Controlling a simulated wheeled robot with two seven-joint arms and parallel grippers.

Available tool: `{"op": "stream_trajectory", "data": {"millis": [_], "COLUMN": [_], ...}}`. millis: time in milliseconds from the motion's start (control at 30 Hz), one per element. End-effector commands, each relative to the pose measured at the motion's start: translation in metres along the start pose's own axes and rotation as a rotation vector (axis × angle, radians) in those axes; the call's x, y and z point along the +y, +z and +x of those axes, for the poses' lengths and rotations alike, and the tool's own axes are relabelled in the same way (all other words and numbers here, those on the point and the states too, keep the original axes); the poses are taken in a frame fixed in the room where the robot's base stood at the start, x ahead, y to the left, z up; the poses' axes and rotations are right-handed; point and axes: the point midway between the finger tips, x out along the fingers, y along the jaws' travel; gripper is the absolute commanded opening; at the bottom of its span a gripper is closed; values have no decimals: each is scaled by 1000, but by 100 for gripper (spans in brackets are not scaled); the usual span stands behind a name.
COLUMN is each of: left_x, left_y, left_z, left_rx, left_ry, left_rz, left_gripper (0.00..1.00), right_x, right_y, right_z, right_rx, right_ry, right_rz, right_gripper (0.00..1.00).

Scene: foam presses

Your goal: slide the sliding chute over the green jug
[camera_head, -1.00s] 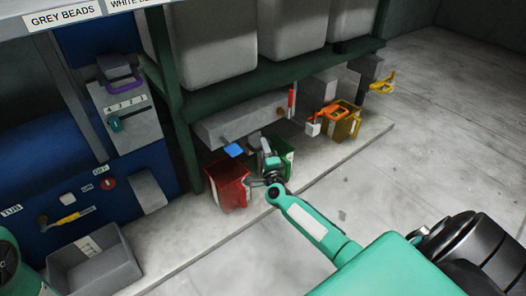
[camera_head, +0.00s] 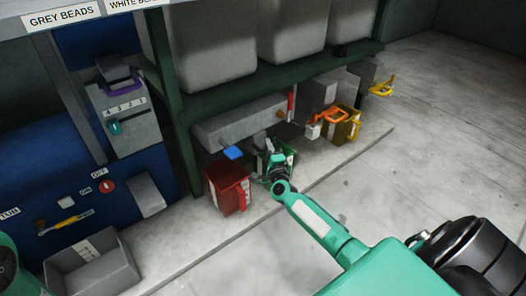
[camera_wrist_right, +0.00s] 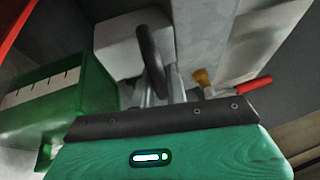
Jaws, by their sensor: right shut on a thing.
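The green jug (camera_head: 289,156), with a pale scale strip, stands on the low ledge under the shelf, partly hidden behind my right gripper. It also fills the left of the right wrist view (camera_wrist_right: 62,98). My right gripper (camera_head: 268,162) is at the jug's near left side, shut on a dark curved handle (camera_wrist_right: 150,52). This handle is in front of a pale grey block, which appears to be the sliding chute (camera_wrist_right: 118,38). The chute's lower end and its exact position over the jug cannot be made out. My left gripper is not in view.
A red jug (camera_head: 228,190) stands close on the left. A grey trough (camera_head: 238,122) with a blue paddle (camera_head: 233,153) and red lever (camera_head: 291,105) lies above. A yellow jug (camera_head: 343,126) and orange handle (camera_head: 330,116) are to the right. The floor in front is clear.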

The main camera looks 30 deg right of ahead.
Motion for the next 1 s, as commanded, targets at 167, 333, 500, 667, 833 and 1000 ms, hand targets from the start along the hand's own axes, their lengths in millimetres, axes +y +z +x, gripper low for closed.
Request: {"op": "stream_trajectory", "data": {"millis": [167,333,500,667,833,1000], "left_x": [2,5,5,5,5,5], "left_y": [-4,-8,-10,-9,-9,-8], "left_z": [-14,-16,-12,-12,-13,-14], "left_rx": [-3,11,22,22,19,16], "left_ry": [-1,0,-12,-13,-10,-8], "left_rz": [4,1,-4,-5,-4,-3], "left_gripper": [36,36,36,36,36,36], "right_x": [4,3,0,0,0,0], "right_y": [-47,-73,-78,-77,-77,-77], "right_z": [18,29,32,32,31,32], "right_rx": [3,2,2,2,2,1], "right_ry": [-1,0,1,1,1,1], "right_rz": [-5,-3,-1,0,0,-1], "right_gripper": [0,0,0,0,36,36]}}
